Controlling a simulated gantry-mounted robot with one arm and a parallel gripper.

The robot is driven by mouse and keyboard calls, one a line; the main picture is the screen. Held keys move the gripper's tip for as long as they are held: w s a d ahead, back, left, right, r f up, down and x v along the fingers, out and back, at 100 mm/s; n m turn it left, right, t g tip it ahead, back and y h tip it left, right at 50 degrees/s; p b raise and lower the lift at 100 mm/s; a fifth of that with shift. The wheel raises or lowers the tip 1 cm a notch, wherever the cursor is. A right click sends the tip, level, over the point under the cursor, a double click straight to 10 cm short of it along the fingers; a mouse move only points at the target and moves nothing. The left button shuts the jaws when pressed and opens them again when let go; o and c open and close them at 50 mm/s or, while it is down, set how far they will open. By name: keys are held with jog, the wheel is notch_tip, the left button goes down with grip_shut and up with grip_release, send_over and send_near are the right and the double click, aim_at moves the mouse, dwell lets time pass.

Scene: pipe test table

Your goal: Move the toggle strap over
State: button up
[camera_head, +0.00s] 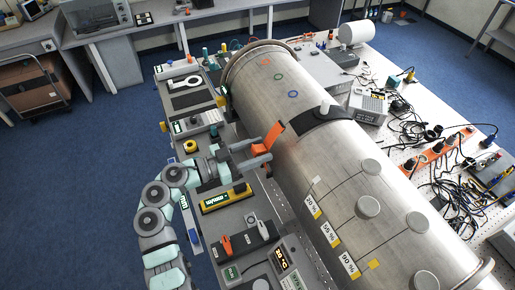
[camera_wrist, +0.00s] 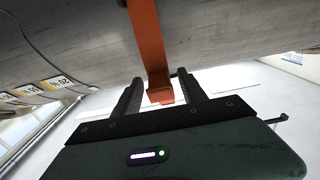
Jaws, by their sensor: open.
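The orange toggle strap (camera_head: 270,138) lies against the side of the large metal pipe (camera_head: 310,160) in the head view. In the wrist view the strap (camera_wrist: 147,35) runs down across the pipe, with its bent lower end between my finger pair. My gripper (camera_head: 256,155) is beside the pipe at the strap. In the wrist view my gripper (camera_wrist: 159,78) is open, with one finger on each side of the strap's end. I cannot tell whether either finger touches it.
A yellow level (camera_head: 225,198) and a tool panel (camera_head: 245,242) lie on the bench left of the pipe. Round knobs (camera_head: 368,207) and percent labels sit on the pipe. Black cables (camera_head: 450,165) and a grey power unit (camera_head: 367,105) crowd the table's right side.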

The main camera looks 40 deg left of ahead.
grip_shut()
dwell(0.5)
dwell(0.9)
